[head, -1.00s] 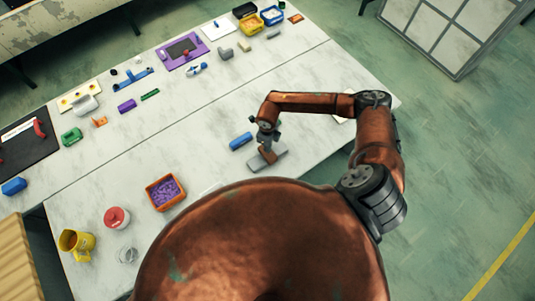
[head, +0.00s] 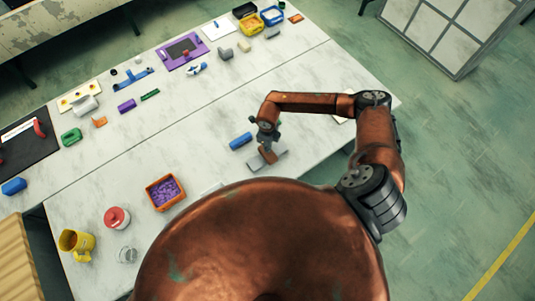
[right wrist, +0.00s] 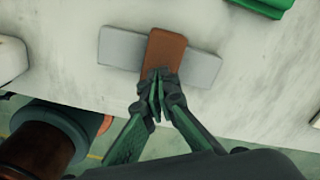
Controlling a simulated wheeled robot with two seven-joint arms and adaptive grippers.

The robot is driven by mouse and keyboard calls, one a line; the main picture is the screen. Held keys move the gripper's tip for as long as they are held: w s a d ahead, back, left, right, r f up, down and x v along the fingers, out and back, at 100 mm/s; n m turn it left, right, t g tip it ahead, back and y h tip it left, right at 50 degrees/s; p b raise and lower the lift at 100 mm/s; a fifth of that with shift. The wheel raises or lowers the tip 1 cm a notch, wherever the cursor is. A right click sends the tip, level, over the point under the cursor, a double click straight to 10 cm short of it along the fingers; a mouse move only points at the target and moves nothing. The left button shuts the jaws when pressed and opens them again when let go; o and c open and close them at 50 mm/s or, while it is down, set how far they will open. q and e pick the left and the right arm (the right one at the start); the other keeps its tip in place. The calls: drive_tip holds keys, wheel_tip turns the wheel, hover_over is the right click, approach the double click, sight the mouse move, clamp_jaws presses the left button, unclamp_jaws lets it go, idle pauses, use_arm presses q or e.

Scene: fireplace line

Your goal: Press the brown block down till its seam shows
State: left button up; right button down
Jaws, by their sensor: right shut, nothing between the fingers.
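The brown block (head: 268,155) lies across the middle of a light grey bar-shaped block (head: 281,161) on the near table. In the right wrist view the brown block (right wrist: 165,50) crosses the grey block (right wrist: 200,68), with grey showing on both sides. I cannot tell how deep it sits, and I see no clear seam. My right gripper (head: 267,144) is over the brown block. In the right wrist view its fingertips (right wrist: 159,76) are shut together, empty, at the brown block's near end. I cannot tell for certain whether they touch it. My left gripper is out of view.
A blue block (head: 240,140) lies just left of the grey block. The table beyond the blue block is mostly clear.

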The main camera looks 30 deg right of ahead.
drive_tip(key=shift+f+b, duration=0.7)
drive_tip(key=shift+f, duration=0.25)
idle(0.5)
drive_tip(key=shift+s+f+b, duration=0.15)
drive_tip(key=shift+b, duration=0.15)
idle(1.8)
idle(2.3)
drive_tip(key=shift+r+p, duration=2.3)
drive_tip(key=shift+r, duration=1.35)
wheel_tip(320, 180, up, 12)
